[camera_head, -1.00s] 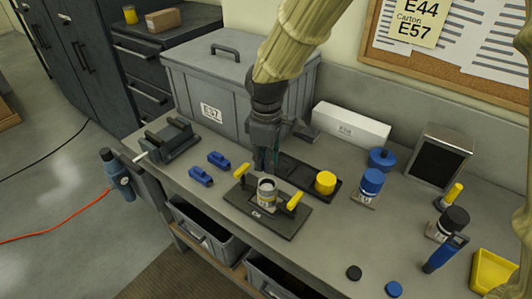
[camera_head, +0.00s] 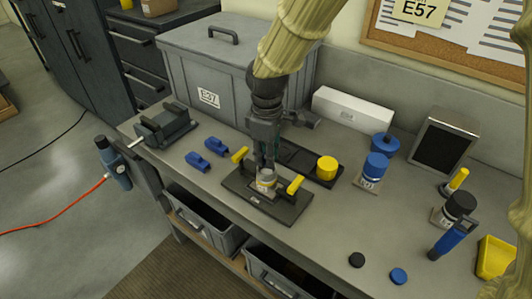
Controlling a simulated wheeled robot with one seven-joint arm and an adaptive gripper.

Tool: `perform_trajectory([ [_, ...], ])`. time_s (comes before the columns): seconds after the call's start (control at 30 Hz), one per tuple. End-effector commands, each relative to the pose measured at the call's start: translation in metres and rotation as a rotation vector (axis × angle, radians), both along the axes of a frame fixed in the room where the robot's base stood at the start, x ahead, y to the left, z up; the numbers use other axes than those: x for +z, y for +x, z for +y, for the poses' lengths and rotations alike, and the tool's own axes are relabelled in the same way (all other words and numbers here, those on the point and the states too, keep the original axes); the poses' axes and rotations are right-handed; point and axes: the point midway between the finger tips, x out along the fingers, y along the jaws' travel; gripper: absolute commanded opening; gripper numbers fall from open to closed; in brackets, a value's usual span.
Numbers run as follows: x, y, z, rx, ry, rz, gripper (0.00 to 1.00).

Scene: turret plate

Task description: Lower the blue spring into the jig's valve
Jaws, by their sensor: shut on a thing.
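The jig is a dark plate (camera_head: 284,209) on the workbench with a yellow clamp on each side, at the left (camera_head: 240,155) and right (camera_head: 295,185). The grey, cup-like valve (camera_head: 266,183) stands upright between the clamps. My gripper (camera_head: 265,165) points down at the valve, with its fingertips at the valve's top opening. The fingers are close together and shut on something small. The blue spring cannot be made out, as the fingers and the valve's rim hide it. I cannot tell how far inside the valve the fingertips are.
A dark tray with a yellow cylinder (camera_head: 327,168) lies right behind the jig. Two blue clips (camera_head: 197,161) lie left of it. A blue-capped jar (camera_head: 375,167) stands to the right. A large grey bin (camera_head: 185,80) stands behind.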

Motion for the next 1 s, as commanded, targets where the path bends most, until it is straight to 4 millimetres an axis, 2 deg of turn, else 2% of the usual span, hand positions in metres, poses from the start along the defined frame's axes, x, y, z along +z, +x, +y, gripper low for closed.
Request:
perform_trajectory([
  [1.0,-0.017,0.0,0.0,0.0,0.0,0.001,0.02],
])
